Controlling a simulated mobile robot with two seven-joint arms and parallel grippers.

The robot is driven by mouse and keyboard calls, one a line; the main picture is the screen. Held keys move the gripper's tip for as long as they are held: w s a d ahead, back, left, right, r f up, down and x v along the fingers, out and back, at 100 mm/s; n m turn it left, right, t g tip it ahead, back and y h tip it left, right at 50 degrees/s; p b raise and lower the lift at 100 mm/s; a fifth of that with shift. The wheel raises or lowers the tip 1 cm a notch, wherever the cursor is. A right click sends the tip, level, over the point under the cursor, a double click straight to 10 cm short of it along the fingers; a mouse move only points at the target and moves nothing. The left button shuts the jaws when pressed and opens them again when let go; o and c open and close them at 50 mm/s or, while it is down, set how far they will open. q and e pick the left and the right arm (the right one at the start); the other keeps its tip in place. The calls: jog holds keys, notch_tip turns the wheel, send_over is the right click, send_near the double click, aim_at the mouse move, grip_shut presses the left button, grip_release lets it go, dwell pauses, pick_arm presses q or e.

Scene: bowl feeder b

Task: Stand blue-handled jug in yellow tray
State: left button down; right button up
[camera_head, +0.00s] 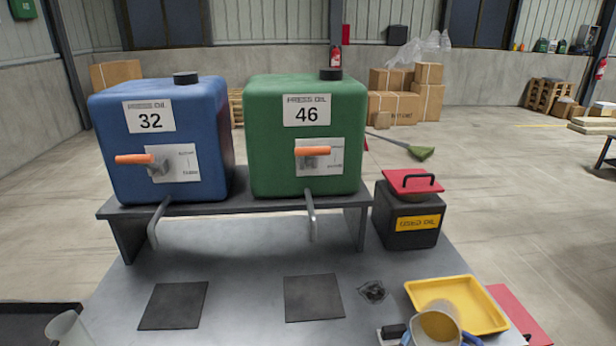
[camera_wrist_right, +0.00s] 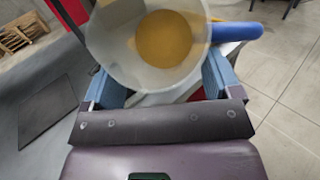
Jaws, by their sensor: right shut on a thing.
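The jug (camera_head: 437,325) is translucent with amber liquid inside and shows at the bottom right of the head view, overlapping the near edge of the yellow tray (camera_head: 480,326). In the right wrist view the jug (camera_wrist_right: 115,60) sits between my right gripper's (camera_wrist_right: 160,82) blue fingers, and its blue handle (camera_wrist_right: 237,32) points right. My right gripper is shut on the jug. The jug's height over the tray and its base are hidden. The visible part of the tray is empty. My left gripper is not in view.
A blue tank (camera_head: 195,110) and a green tank (camera_head: 260,120) with orange-handled taps stand on a raised shelf. A dark used-oil box (camera_head: 392,230) with a red lid stands behind the tray. A red flat thing (camera_head: 518,312) lies right of it. Another pale vessel (camera_head: 68,330) is bottom left.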

aim_at(415, 327)
jog(key=w+r+n+t+y, duration=0.1)
jog(key=r+n+y, duration=0.1)
jog(key=w+a+r+n+t+y, duration=0.1)
jog(key=r+n+y, duration=0.1)
jog(key=y, duration=0.1)
jog(key=w+r+n+t+y, duration=0.1)
jog(key=r+y, duration=0.2)
jog(key=shift+a+r+n, duration=0.1)
jog(key=shift+a+n, duration=0.3)
jog(key=shift+a+r+n+y, duration=0.5)
jog(key=shift+r+n+y, duration=0.2)
jog(key=shift+y, duration=0.5)
